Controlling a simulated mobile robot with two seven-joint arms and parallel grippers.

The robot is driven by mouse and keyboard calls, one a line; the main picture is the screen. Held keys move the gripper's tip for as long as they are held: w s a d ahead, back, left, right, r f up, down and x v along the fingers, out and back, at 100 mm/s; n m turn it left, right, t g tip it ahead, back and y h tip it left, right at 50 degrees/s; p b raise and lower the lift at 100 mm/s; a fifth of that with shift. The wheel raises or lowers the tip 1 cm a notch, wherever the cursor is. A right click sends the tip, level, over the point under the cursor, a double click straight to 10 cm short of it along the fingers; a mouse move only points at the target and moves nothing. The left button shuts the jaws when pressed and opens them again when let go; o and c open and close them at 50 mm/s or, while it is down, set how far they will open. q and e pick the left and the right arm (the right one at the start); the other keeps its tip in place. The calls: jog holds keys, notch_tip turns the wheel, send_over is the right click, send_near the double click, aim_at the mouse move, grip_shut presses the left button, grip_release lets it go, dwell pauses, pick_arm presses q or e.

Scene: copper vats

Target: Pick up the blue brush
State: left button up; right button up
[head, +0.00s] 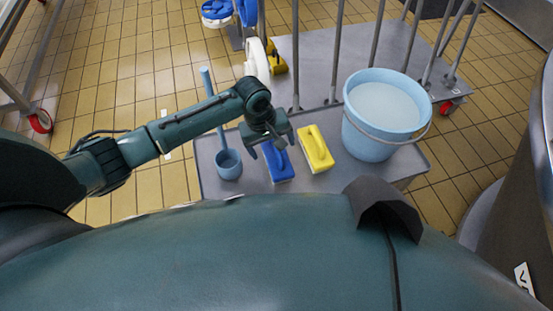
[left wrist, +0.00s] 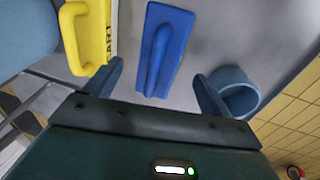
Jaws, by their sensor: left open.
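The blue brush (head: 278,163) lies on a grey metal cart top, and its long raised handle faces up. In the left wrist view the brush (left wrist: 166,48) sits ahead of and between the two fingers, apart from both. My right gripper does not show.
A yellow brush (head: 316,148) lies just right of the blue one. A light-blue bucket (head: 384,112) stands further right. A blue scoop with a long handle (head: 228,164) stands on the left. The grey cart top (head: 330,178) has upright poles (head: 337,50) behind.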

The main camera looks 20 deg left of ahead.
pick_arm(q)
jog(key=f, duration=0.1)
jog(key=f+b, duration=0.2)
jog(key=f, duration=0.1)
jog(key=shift+w+d, duration=0.15)
jog(key=shift+d, duration=0.2)
jog(key=shift+w+f, duration=0.1)
jog(key=shift+f, duration=0.3)
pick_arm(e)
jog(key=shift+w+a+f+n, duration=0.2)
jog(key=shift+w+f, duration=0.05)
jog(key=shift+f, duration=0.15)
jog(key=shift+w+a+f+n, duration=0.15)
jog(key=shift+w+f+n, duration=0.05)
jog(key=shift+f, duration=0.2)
pick_arm(q)
jog(key=shift+r, duration=0.1)
jog(key=shift+c, duration=0.3)
jog(key=c, duration=1.1)
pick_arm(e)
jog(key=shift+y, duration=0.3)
